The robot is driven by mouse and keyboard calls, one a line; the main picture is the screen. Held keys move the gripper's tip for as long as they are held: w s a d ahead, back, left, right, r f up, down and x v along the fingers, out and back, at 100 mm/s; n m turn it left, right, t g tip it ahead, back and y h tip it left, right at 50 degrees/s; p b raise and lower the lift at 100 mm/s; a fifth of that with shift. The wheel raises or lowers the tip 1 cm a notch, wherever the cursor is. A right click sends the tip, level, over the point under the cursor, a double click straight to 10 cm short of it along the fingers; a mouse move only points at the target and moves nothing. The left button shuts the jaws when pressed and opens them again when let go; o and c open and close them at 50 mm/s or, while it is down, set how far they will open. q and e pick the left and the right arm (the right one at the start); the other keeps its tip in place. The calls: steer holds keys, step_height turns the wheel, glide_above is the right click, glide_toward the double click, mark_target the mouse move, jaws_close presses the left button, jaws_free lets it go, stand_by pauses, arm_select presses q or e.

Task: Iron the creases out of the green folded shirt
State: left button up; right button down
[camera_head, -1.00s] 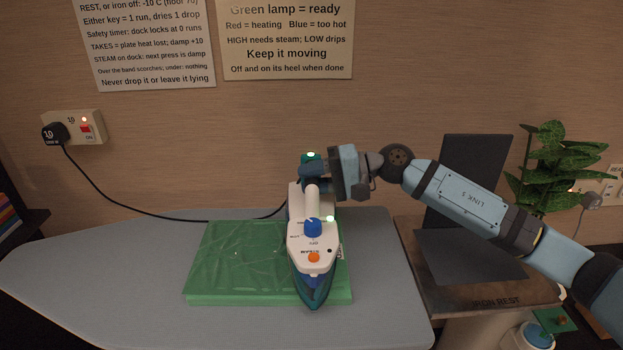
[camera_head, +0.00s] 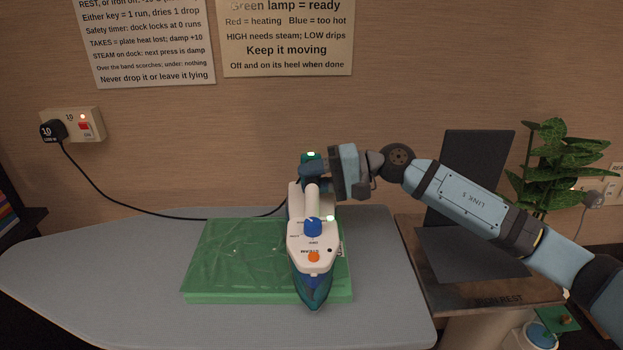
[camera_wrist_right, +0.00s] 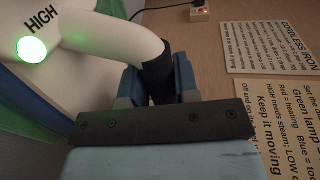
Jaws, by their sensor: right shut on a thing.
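The green folded shirt (camera_head: 235,255) lies flat on the grey ironing board (camera_head: 120,275), with crease lines showing on its left part. The white and teal iron (camera_head: 311,262) rests over the shirt's right part, its tip pointing toward me and reaching the shirt's front edge. It has a blue dial and an orange button. A green lamp glows on it, also in the right wrist view (camera_wrist_right: 31,48), beside the word HIGH. My right gripper (camera_head: 318,172) is shut on the iron's handle (camera_wrist_right: 150,52) at its far end. The iron's soleplate is hidden. My left gripper is not in view.
The dark iron rest (camera_head: 470,255) stands right of the board, with a plant (camera_head: 550,165) behind it. Instruction signs (camera_head: 288,38) hang on the wall. The board's left part is clear.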

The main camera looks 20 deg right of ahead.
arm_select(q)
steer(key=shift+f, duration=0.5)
arm_select(e)
steer(key=shift+a+f, duration=0.1)
steer(key=shift+a, duration=0.15)
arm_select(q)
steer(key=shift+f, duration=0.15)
arm_select(e)
steer(key=shift+x, duration=1.05)
arm_select(q)
steer(key=shift+b, duration=0.3)
arm_select(e)
steer(key=shift+a, duration=0.15)
steer(key=shift+x, duration=0.95)
steer(key=shift+w+a+r, duration=0.1)
steer(key=shift+a+r, duration=0.05)
steer(key=shift+r, duration=0.15)
steer(key=shift+a, duration=0.1)
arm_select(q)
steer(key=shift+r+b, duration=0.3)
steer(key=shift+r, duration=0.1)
arm_select(e)
steer(key=shift+w+a+r, duration=0.1)
steer(key=shift+a+r, duration=0.15)
steer(key=shift+a, duration=0.4)
steer(key=shift+a+r, duration=0.25)
steer(key=shift+a, duration=0.4)
